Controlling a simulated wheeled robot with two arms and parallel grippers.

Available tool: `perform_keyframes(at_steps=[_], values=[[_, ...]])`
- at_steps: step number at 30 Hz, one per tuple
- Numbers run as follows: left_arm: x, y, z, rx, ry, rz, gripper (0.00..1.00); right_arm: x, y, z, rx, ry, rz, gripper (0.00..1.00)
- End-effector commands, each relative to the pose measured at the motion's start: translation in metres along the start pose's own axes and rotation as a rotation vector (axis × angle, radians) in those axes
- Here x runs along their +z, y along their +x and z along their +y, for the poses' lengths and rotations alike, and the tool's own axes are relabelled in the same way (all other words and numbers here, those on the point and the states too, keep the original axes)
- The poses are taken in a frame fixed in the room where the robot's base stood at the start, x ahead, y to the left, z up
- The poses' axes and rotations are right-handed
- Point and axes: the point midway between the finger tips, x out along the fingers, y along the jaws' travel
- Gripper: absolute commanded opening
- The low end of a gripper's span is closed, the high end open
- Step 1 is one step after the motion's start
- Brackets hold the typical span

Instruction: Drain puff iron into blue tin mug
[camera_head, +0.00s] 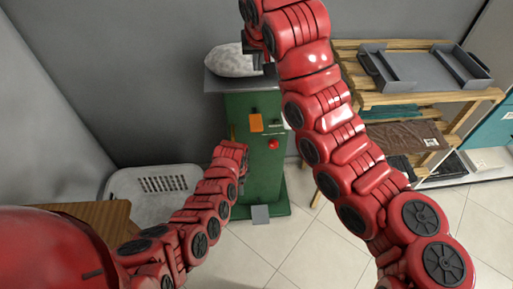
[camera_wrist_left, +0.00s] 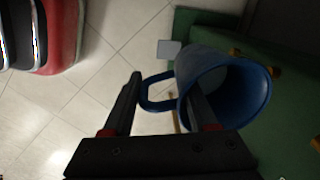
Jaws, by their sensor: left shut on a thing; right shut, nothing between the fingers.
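The puff iron is a green cabinet (camera_head: 265,180) with a pale padded puff (camera_head: 230,62) on top, an orange tag (camera_head: 256,123) and a red knob (camera_head: 273,144) on its front. My left gripper (camera_wrist_left: 162,76) is shut on the blue tin mug (camera_wrist_left: 228,90), with the handle (camera_wrist_left: 150,92) between its fingers. The mug is close to the green cabinet (camera_wrist_left: 205,25), where small brass parts (camera_wrist_left: 276,72) show beside its rim. In the head view the mug is hidden. My right gripper (camera_head: 262,54) is shut and empty beside the puff.
A wooden rack (camera_head: 395,98) with a grey tray (camera_head: 425,70) and folded cloths (camera_head: 400,137) stands at right. A white laundry basket (camera_head: 150,190) is on the left, near a wooden surface (camera_head: 95,218). Tiled floor (camera_head: 310,240) is clear in front of the cabinet.

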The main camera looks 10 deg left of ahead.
Motion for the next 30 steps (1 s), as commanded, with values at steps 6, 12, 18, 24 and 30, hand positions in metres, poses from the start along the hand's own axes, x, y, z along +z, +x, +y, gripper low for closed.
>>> perform_keyframes(at_steps=[6, 12, 18, 24, 30], values=[[0.002, -0.004, 0.011, -0.002, 0.001, 0.000, 0.00, -0.009, -0.016, 0.000, 0.000, 0.000, 0.000, 0.00], [0.004, -0.003, 0.023, 0.000, 0.000, -0.001, 0.00, -0.015, -0.028, 0.000, 0.000, 0.000, 0.000, 0.00], [0.007, -0.001, 0.033, -0.001, 0.000, -0.001, 0.00, -0.020, -0.037, 0.000, 0.000, 0.000, 0.000, 0.00], [0.007, 0.001, 0.036, -0.003, 0.000, -0.001, 0.00, -0.021, -0.038, 0.000, 0.000, 0.000, 0.000, 0.00], [0.007, 0.001, 0.036, -0.003, 0.000, 0.000, 0.00, -0.021, -0.038, 0.000, 0.000, 0.000, 0.000, 0.00]])
